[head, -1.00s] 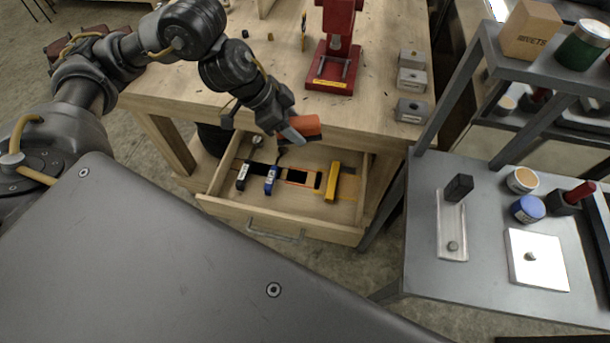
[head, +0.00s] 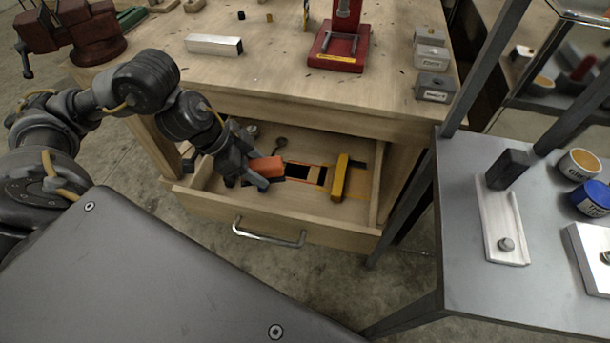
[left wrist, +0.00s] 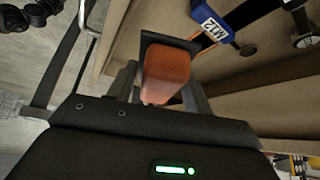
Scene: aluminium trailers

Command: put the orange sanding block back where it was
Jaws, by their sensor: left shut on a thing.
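The orange sanding block (head: 268,167) is held by my left gripper (head: 259,173), which is shut on it, over the left part of the open drawer (head: 205,209). In the left wrist view the block (left wrist: 166,72) sits between the fingers, in front of a dark rectangle. I cannot tell whether the block touches the drawer floor. Dark recesses with orange edging (head: 305,173) lie to the right of the block in the drawer. My arm and gripper hide part of the drawer's left side. My right gripper is not in view.
A yellow tool (head: 340,178) lies in the drawer right of the recesses. A blue labelled tool (left wrist: 220,22) shows in the left wrist view. The bench top (head: 280,75) overhangs the drawer's back. A grey cart (head: 465,270) stands at right.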

